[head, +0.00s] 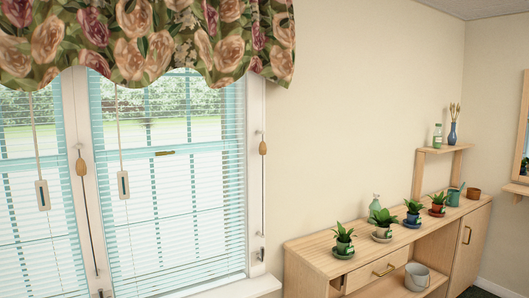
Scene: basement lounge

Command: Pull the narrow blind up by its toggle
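Two pale turquoise slatted blinds hang lowered over the windows. The left blind (28,250) is cut off by the picture's left edge; the right blind (215,215) shows almost whole. I cannot tell which is the narrow one. A wooden toggle (81,167) hangs on a cord over the post between the blinds. Another wooden toggle (263,148) hangs on a cord right of the right blind. A pale tag with a dark slot (42,195) hangs on a cord before the left blind, and a similar tag (123,185) before the right one. Neither gripper is in view.
A floral valance (150,40) covers the blinds' tops. A window sill (245,287) runs below. To the right, a wooden cabinet (330,262) bears several potted plants and a glass bottle (376,201); a grey bucket (417,276) sits in its open shelf. The wall between is bare.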

